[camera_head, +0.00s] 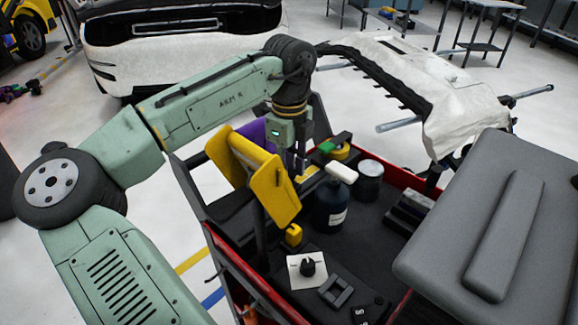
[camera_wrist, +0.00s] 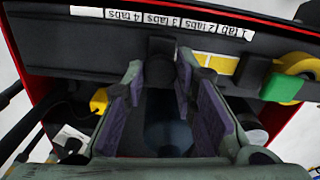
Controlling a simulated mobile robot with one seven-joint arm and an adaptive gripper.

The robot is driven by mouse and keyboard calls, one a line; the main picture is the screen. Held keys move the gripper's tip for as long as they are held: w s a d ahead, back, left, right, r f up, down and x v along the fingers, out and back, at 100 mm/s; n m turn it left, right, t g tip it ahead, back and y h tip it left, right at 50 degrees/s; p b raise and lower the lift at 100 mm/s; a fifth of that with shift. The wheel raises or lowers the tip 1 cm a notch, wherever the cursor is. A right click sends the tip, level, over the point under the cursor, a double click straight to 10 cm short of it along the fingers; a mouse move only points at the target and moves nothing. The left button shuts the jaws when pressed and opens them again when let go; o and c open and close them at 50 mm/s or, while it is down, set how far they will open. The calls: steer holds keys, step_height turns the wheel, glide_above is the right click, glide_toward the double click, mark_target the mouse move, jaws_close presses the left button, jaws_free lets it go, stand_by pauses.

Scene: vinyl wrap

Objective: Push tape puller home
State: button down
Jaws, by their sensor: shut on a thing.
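My gripper (camera_wrist: 161,66) is shut on the dark tape puller (camera_wrist: 161,48), a small block at the cart's back wall, with a finger on each side of it. In the head view my gripper (camera_head: 301,165) points down into the cart, and the puller cannot be made out there. A short yellow tape strip (camera_wrist: 215,63) lies just right of the puller. Further right are a dark block (camera_wrist: 252,72), a green block (camera_wrist: 279,87) and a yellow tape roll (camera_wrist: 298,64).
White labels reading 4 tabs to 1 tab (camera_wrist: 165,20) run along the wall above the puller. A dark bottle (camera_head: 331,205) with a white top and a grey can (camera_head: 369,181) stand nearby. Yellow panels (camera_head: 268,186) stand left of my gripper.

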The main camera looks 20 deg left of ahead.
steer(key=shift+w+r, duration=0.1)
stand_by(0.3)
steer(key=w+d+p, duration=0.2)
steer(key=w, duration=0.1)
steer(key=shift+r, duration=0.1)
steer(key=shift+w, duration=0.25)
steer(key=c, duration=1.3)
jaws_free()
step_height(320, 180, up, 12)
